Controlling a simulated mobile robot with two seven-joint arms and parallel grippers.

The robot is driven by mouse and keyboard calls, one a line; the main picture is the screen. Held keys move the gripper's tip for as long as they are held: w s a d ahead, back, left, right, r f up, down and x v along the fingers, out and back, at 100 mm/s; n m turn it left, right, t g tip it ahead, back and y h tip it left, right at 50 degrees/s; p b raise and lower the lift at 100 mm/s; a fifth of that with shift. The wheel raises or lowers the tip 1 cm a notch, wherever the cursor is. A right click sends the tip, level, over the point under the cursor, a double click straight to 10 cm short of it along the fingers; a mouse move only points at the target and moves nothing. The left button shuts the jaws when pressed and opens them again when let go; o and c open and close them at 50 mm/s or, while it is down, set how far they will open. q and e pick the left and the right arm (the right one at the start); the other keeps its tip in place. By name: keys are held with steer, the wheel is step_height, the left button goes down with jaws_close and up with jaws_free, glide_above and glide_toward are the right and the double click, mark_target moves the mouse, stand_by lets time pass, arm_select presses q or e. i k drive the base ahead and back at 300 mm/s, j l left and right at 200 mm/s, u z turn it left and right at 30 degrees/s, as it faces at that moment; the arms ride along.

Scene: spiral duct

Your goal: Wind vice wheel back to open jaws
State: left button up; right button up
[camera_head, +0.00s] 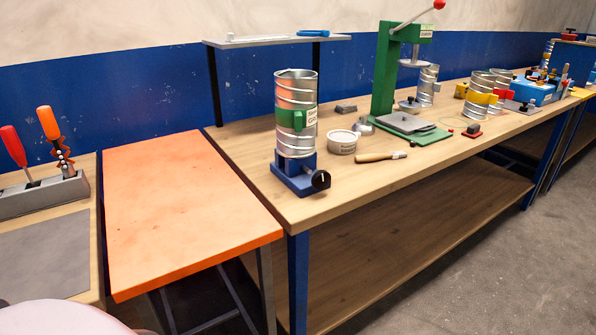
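A small blue vice (289,178) stands near the front left corner of the wooden workbench. Its black hand wheel (321,180) faces the front right. A silver spiral duct (296,90) stands upright at the vice; the jaws are too small to tell how far apart they are. A green clamp or collar (290,118) with a white label sits around the duct's middle. Neither of my grippers is in view.
An orange table (180,205) stands clear to the left of the workbench (350,195). A green press (388,70), a white tub (343,142) and a wooden-handled brush (380,156) are right of the vice. A grey rack (45,195) holds tools at far left.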

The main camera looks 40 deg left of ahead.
mark_target(322, 180)
steer(key=i+u, duration=0.2)
steer(key=u, duration=1.65)
steer(key=l+u, duration=0.4)
steer(key=i+l+u, duration=0.1)
steer(key=l+u, duration=0.8)
steer(key=k+l, duration=0.1)
steer(key=l, duration=0.3)
steer(key=l+u, duration=0.15)
steer(key=l, duration=0.25)
steer(key=k+l, duration=0.15)
steer(key=l, duration=0.25)
steer(key=k+l+u, duration=0.15)
steer(key=l, duration=0.25)
